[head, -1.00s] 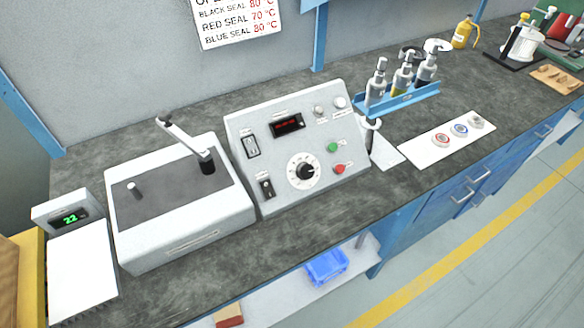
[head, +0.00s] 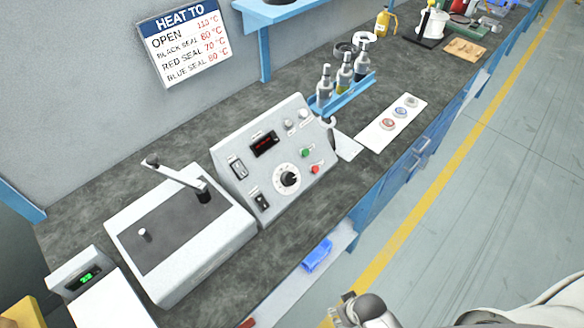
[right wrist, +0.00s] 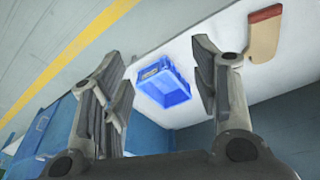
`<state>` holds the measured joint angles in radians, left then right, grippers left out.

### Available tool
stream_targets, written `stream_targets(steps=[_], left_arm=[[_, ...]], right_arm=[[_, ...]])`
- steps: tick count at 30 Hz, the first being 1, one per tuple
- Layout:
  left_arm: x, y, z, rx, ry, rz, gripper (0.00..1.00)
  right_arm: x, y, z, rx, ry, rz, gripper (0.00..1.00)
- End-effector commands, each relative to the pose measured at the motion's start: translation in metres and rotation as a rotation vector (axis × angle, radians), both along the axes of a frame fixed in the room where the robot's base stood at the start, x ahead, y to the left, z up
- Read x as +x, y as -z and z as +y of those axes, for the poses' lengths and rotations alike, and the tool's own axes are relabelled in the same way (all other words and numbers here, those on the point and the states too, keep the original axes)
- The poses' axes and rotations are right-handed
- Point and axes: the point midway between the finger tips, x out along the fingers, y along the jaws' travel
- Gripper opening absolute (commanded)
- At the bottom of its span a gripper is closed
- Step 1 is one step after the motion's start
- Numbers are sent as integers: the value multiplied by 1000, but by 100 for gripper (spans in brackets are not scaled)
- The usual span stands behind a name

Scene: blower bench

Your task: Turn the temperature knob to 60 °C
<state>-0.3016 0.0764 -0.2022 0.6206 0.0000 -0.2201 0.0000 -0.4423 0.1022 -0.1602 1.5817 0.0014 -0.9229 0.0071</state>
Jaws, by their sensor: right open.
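The temperature knob (head: 289,179) is a black knob on a round white dial, low on the sloped front of the grey control box (head: 228,152). A dark display (head: 264,143) with red digits, too small to read, sits above it. My right gripper (head: 350,308) shows at the bottom edge of the head view, in front of and below the bench, well apart from the knob. In the right wrist view its two fingers (right wrist: 160,95) are spread and empty. The knob is not in the right wrist view. My left gripper is not in view.
A wall sign (head: 184,45) lists temperatures. A white machine with a lever (head: 190,262) stands left of the box. A bottle rack (head: 345,95) and a white mat (head: 375,140) are to its right. A blue bin (right wrist: 163,84) sits on the lower shelf.

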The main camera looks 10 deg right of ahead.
Motion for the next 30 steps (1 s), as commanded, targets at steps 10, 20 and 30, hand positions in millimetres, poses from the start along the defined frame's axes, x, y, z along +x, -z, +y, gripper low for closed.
stream_targets(steps=[10,20,30], left_arm=[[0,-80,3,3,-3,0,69],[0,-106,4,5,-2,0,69],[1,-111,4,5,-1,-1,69]], right_arm=[[61,-227,15,74,113,-129,56],[140,-325,58,377,473,-247,56],[209,-338,67,659,883,-214,56]])
